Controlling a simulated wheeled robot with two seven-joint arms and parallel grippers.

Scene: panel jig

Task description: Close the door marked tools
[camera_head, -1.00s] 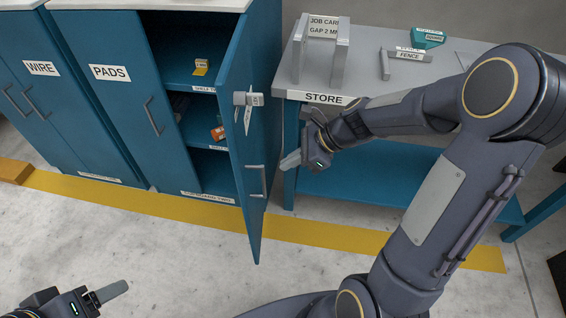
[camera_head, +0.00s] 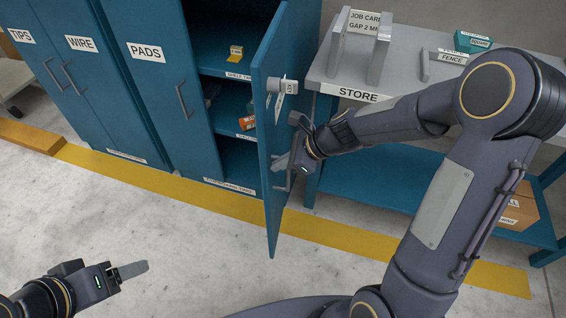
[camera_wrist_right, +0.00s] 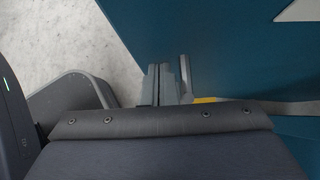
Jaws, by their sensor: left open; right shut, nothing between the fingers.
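A blue cabinet door (camera_head: 292,110) stands open at the right side of the cabinet, swung out towards me. My left gripper (camera_head: 132,271) is open and empty over the floor, lower left.
Closed doors marked PADS (camera_head: 150,52), WIRE (camera_head: 82,44) and TIPS (camera_head: 22,36) stand to the left. Inside the open cabinet are shelves with small boxes (camera_head: 236,52). The STORE bench (camera_head: 345,95) stands close on the right. The floor in front is clear.

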